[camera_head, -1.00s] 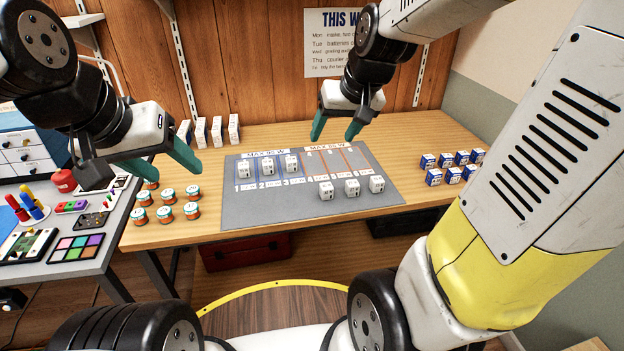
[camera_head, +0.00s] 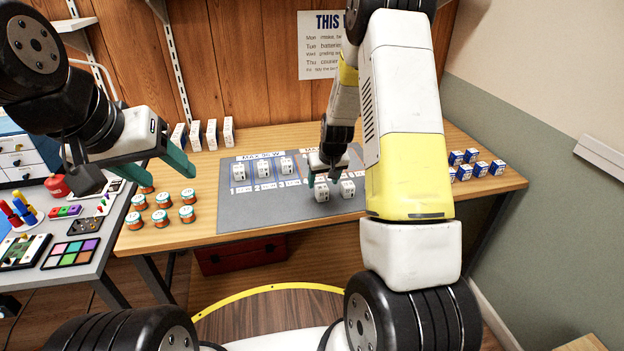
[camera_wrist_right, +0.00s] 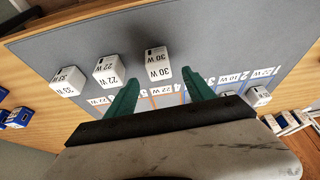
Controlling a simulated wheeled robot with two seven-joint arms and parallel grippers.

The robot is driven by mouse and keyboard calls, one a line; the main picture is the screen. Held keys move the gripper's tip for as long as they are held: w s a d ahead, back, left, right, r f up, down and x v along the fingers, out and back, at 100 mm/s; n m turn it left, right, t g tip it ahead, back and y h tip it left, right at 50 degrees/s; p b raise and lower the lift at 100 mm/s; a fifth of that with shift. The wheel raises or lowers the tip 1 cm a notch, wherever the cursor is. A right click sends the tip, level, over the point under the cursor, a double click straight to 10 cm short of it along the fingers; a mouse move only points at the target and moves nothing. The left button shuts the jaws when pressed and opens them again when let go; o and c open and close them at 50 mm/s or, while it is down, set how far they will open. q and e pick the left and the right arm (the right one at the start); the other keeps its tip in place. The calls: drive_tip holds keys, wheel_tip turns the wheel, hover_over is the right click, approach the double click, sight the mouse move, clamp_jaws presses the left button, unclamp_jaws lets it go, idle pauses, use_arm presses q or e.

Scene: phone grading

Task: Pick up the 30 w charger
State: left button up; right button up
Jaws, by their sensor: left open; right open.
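The 30 W charger (camera_head: 321,191) is a small white cube, the leftmost of the front row on the grey mat (camera_head: 250,219). In the right wrist view the charger (camera_wrist_right: 158,65) shows its "30 W" label, upside down. My right gripper (camera_head: 322,179) is open and low over the mat at this charger. In the right wrist view the charger lies just ahead of the gap between the teal fingers (camera_wrist_right: 161,90), not gripped. My left gripper (camera_head: 150,165) is open and empty above the table's left side.
A 22 W charger (camera_wrist_right: 108,70) and a 33 W charger (camera_wrist_right: 68,80) stand beside it. Three chargers, one of them here (camera_head: 263,169), sit in the numbered slots. Round tins (camera_head: 161,218) stand left, blue-and-white boxes (camera_head: 463,172) right. My right arm hides part of the mat.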

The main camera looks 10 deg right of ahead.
sight(322, 187)
drive_tip(key=x, duration=0.4)
drive_tip(key=shift+f, duration=0.35)
clamp_jaws()
